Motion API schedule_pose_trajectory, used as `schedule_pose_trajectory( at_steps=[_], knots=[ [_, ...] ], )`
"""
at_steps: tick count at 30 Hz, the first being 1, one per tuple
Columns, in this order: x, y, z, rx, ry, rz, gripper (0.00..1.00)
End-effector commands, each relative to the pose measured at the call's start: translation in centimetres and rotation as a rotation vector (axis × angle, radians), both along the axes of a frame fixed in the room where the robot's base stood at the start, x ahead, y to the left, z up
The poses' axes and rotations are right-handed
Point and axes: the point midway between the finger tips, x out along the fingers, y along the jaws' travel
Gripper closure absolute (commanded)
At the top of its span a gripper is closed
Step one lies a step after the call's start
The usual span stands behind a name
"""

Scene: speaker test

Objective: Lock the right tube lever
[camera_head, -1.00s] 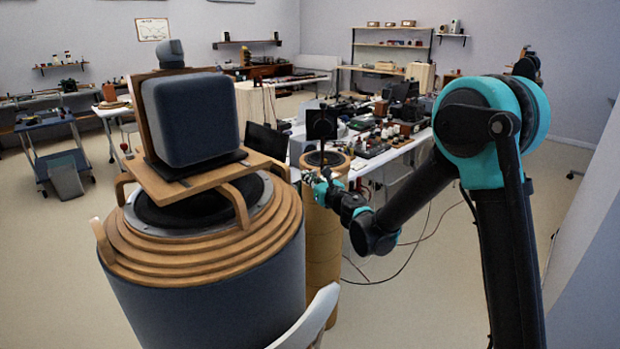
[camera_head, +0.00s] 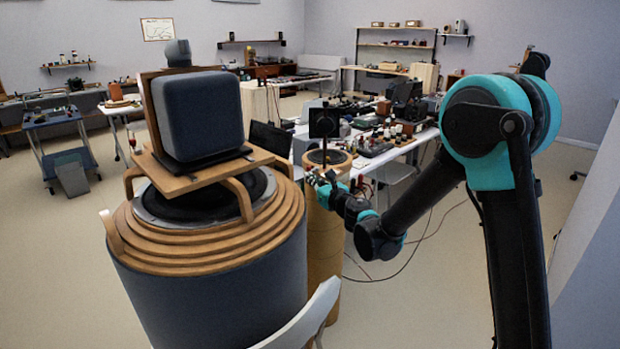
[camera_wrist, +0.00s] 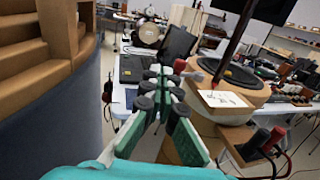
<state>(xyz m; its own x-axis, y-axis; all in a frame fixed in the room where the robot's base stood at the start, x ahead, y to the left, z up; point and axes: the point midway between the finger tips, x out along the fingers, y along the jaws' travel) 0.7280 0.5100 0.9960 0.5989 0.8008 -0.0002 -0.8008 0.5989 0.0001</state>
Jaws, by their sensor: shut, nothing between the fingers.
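The narrow wooden tube speaker (camera_head: 325,235) stands right of the large blue one, with a black square panel (camera_head: 323,122) above its top. My gripper (camera_head: 316,178) is at the tube's upper left side. In the wrist view my gripper (camera_wrist: 165,74) is shut and empty, its fingertips together. The tube's round wooden top (camera_wrist: 245,88) lies just to the right, with a white card (camera_wrist: 222,98) and a dark red rod (camera_wrist: 236,38) there. A small red knob (camera_wrist: 180,66) shows right beside the fingertips; contact is unclear. I cannot tell which part is the lever.
The large blue speaker (camera_head: 215,290) with stepped wooden rings stands close on the left. Red plugs (camera_wrist: 272,138) and cables are at the wrist view's lower right. A cluttered white table (camera_head: 400,150) stands behind the tube.

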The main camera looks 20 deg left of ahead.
Motion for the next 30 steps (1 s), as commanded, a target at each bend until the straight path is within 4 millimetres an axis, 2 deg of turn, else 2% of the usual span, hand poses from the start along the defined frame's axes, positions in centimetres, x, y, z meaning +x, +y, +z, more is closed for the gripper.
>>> schedule_pose_trajectory(
  at_steps=[12,18,23,26,29,30],
  knots=[
    [-6.8,-4.1,0.0,0.0,0.0,0.001,1.0],
    [-8.3,-5.1,0.0,0.0,0.0,-0.001,1.0],
    [-8.6,-5.3,0.0,0.001,0.002,-0.003,1.0],
    [-7.8,-6.3,0.3,0.028,0.033,-0.031,1.0],
    [-5.8,-9.4,1.1,0.112,0.126,-0.121,1.0],
    [-4.7,-11.3,1.4,0.165,0.182,-0.173,1.0]
  ],
)
